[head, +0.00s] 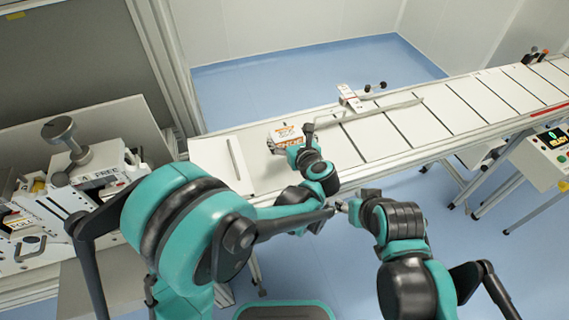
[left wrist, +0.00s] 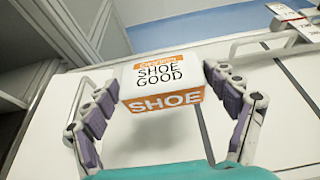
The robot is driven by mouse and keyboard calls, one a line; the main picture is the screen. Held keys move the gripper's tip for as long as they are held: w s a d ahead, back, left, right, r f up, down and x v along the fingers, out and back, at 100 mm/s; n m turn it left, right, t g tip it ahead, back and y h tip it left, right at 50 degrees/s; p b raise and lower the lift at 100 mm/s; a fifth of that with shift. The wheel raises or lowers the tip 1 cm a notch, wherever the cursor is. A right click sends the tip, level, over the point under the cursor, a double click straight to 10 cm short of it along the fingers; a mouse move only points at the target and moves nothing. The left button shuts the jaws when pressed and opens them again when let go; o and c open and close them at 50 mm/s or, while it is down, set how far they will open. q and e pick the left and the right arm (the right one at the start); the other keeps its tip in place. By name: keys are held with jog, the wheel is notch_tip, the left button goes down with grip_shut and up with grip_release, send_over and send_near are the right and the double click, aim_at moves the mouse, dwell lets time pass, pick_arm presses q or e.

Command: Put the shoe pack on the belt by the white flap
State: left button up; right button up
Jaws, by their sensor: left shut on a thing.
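The shoe pack (head: 287,134) is a small white and orange box printed "SHOE GOOD" at the near left end of the belt line. It shows large in the left wrist view (left wrist: 162,80). My left gripper (left wrist: 161,84) is shut on it, with a purple-padded finger at each side. In the head view the left gripper (head: 290,142) partly covers the pack. I cannot tell whether the pack touches the surface below. The belt (head: 415,122) has white panels with dark gaps. A small white piece with red marks (head: 350,97) stands at its far edge; I cannot tell whether it is the flap.
A metal guide bar (head: 385,108) runs along the belt right of the pack. A slotted white plate (head: 225,165) lies left of it. A machine (head: 60,195) stands at far left, a control box (head: 550,150) at right. My right arm is near the front middle.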

pick_arm(q)
jog(key=s+a+f, duration=0.1)
jog(key=s+f+b, duration=0.1)
jog(key=s, duration=0.1)
jog(key=s+a+f, duration=0.1)
jog(key=s, duration=0.1)
jog(key=shift+s+a+f+b, duration=0.1)
jog(key=shift+a+f+b, duration=0.2)
jog(key=shift+f+b, duration=0.05)
notch_tip(320, 180, down, 4)
jog(key=shift+b, duration=1.05)
jog(key=shift+r, duration=0.15)
jog(key=shift+f, duration=0.25)
jog(key=o, duration=1.1)
jog(key=shift+r, duration=0.1)
